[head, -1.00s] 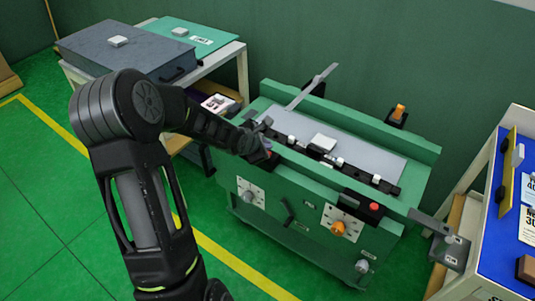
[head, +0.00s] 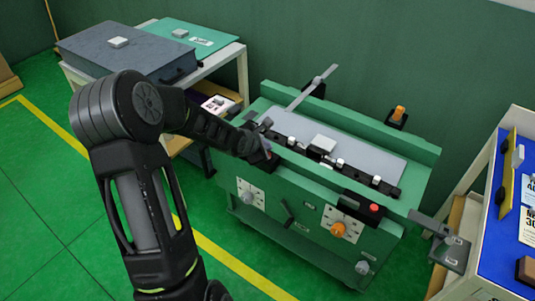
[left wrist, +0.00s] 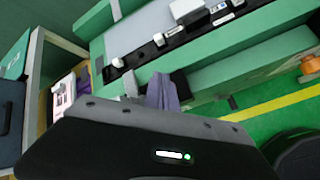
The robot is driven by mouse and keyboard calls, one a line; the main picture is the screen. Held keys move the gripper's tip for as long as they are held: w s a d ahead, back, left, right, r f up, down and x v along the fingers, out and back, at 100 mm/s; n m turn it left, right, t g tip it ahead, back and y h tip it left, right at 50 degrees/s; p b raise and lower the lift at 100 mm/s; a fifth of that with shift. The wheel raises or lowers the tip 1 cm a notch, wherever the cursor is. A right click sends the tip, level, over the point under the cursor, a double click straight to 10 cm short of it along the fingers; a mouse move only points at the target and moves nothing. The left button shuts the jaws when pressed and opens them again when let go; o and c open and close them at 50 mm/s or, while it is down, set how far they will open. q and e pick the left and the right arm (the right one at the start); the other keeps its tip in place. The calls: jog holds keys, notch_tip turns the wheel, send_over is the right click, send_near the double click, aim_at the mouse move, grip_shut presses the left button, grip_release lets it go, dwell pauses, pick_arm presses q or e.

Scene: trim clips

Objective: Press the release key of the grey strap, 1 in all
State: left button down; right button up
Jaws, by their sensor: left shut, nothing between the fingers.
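My left gripper (head: 267,150) is shut and empty, at the front left of the green bench. Its fingers (left wrist: 163,92) show purple-grey in the left wrist view, close to the left end of a black rail (head: 292,146). The rail carries several small pale blocks and also shows in the left wrist view (left wrist: 195,32). A small grey piece (head: 263,125) stands by the gripper at the rail's left end. I cannot tell whether the fingers touch it. I cannot clearly identify the grey strap or its release key. My right gripper is not in view.
The green bench (head: 285,191) has a grey top plate (head: 375,160) and a slanted grey bar (head: 312,88) behind. A red button (head: 375,207) and orange knob (head: 338,229) are on its front. A side table with a grey case (head: 125,50) is left; a blue-topped table (head: 490,235) is right.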

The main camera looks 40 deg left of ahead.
pick_arm(q)
jog(key=shift+f, duration=0.15)
dwell(0.7)
jog(key=shift+f, duration=0.25)
